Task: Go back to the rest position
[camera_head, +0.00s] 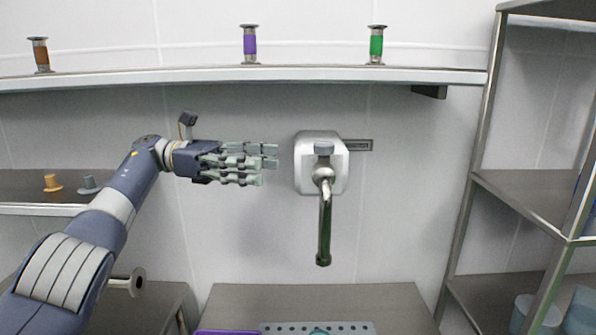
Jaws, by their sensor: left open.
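My left gripper (266,164) is a hand with grey fingers at the middle of the view, its arm coming in from the lower left. It is open and empty, with its fingers stretched out to the right. The fingertips point at a white wall-mounted dispenser (305,170) and show a small gap to its left side. My right gripper is out of view.
An upper shelf (300,76) carries brown (40,56), purple (249,45) and green (376,46) banded metal pieces. A left shelf (20,185) holds two small pegs. A metal rack (520,185) stands at the right. A table (385,300) lies below the spout.

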